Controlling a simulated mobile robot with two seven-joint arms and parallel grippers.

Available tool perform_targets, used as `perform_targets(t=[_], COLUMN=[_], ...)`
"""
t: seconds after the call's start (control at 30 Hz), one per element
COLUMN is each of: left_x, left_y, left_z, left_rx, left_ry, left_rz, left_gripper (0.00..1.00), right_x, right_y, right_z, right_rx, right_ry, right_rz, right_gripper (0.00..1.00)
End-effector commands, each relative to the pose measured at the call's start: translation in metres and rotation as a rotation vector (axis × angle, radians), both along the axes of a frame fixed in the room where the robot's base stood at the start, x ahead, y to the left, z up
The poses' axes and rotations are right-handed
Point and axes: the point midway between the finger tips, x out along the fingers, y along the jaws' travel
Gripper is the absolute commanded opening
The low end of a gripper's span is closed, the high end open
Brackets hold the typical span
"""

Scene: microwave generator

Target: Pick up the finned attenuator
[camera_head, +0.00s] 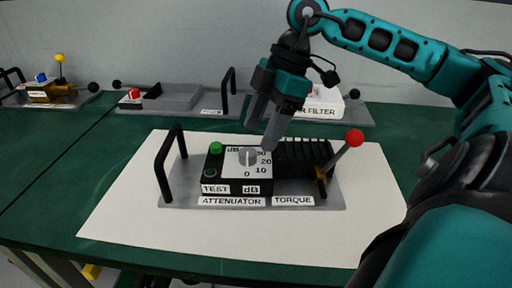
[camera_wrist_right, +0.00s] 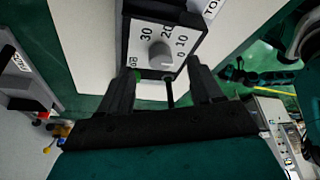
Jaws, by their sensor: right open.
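The finned attenuator (camera_head: 300,153) is a black ribbed block on the right part of a grey plate labelled ATTENUATOR and TORQUE. Joined to its left is a black box with a white dial face (camera_head: 237,158), a grey knob and a green button. My right gripper (camera_head: 261,135) points down above the dial, left of the fins, open and with nothing between its fingers. In the right wrist view the dial face (camera_wrist_right: 180,32) and knob show between and beyond the fingers; the fins are not clearly visible there. My left gripper is not in view.
A black handle (camera_head: 163,168) stands at the plate's left end, and a red-knobbed lever (camera_head: 354,138) rises at its right. The plate (camera_head: 180,200) lies on a white sheet (camera_head: 130,215) on the green table. Other module plates (camera_head: 205,100) stand behind, near the wall.

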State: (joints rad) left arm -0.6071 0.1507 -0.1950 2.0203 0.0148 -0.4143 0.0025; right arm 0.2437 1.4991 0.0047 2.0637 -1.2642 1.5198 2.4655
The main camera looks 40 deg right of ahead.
Motion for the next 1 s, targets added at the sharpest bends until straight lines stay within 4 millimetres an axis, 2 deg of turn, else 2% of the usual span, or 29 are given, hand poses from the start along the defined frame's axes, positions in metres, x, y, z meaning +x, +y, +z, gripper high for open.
perform_targets(t=[0.03, 0.3, 0.63, 1.0], left_x=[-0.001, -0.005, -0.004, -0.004], left_y=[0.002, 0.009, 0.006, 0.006], left_z=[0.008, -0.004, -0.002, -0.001], left_rx=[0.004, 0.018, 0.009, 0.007], left_ry=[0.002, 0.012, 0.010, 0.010], left_rz=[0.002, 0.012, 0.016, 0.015], left_gripper=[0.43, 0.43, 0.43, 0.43], right_x=[0.001, 0.007, 0.008, 0.008], right_y=[0.006, 0.020, 0.021, 0.021], right_z=[0.002, -0.031, -0.036, -0.036], right_rx=[0.006, 0.003, 0.001, 0.001], right_ry=[-0.001, -0.001, -0.001, -0.001], right_rz=[0.005, 0.002, 0.001, 0.001], right_gripper=[0.65, 0.65, 0.64, 0.29])
